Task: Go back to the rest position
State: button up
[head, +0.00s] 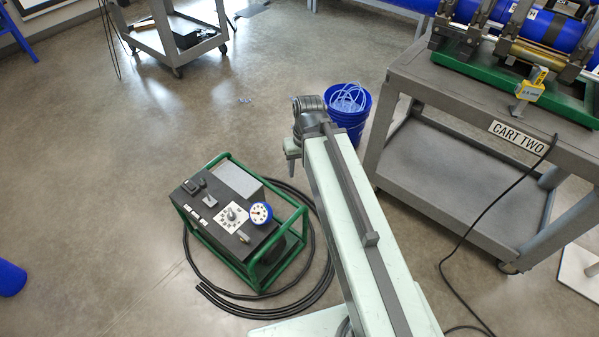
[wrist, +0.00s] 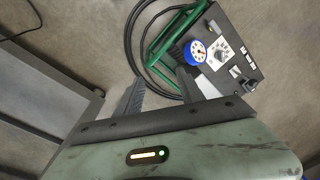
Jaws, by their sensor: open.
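My gripper (head: 291,165) hangs at the far end of my pale green arm in the head view, pointing down above the floor. In the wrist view my gripper (wrist: 163,80) shows two dark fingers spread apart with nothing between them. Beyond the fingers lies a control unit (wrist: 226,55) in a green tube frame with a blue-rimmed gauge. The same control unit (head: 232,215) stands on the floor left of my arm in the head view, apart from the gripper.
Black hoses (head: 270,296) loop on the floor around the unit. A blue bucket (head: 348,112) with clear tubing stands just behind my gripper. The grey cart (head: 450,185) labelled CART TWO stands to the right, its black cable trailing down. Floor at left is mostly clear.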

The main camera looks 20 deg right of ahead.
notch_tip(320, 180, up, 10)
jog(key=s+a+p, duration=0.1)
jog(key=p, duration=0.9)
jog(key=shift+s+g+h, duration=0.25)
jog(key=shift+g+h, duration=0.05)
jog(key=shift+h, duration=0.1)
